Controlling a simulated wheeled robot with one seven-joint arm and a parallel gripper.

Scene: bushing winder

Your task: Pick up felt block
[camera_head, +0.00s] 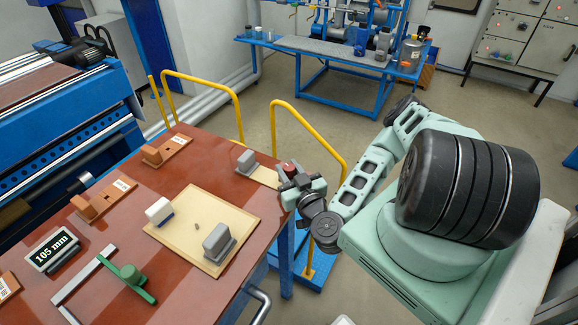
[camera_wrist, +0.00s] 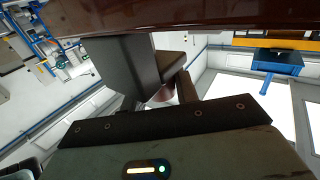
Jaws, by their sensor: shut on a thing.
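My gripper (camera_head: 291,176) is just off the right edge of the red-brown table, near its far corner. It is shut on a small dark red-brown piece (camera_head: 289,168), which I take to be the felt block. Most of that piece is hidden by the fingers. In the wrist view, a brown piece (camera_wrist: 187,88) shows beside a wide grey part (camera_wrist: 124,68). I cannot tell clearly where finger ends and block begins.
The table (camera_head: 120,220) holds a tan board (camera_head: 190,245) with a white block (camera_head: 159,211) and a grey block (camera_head: 218,241). Another grey block (camera_head: 246,162) stands left of my gripper. A yellow rail (camera_head: 310,125) rises behind my gripper. A blue workbench (camera_head: 320,50) stands farther back.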

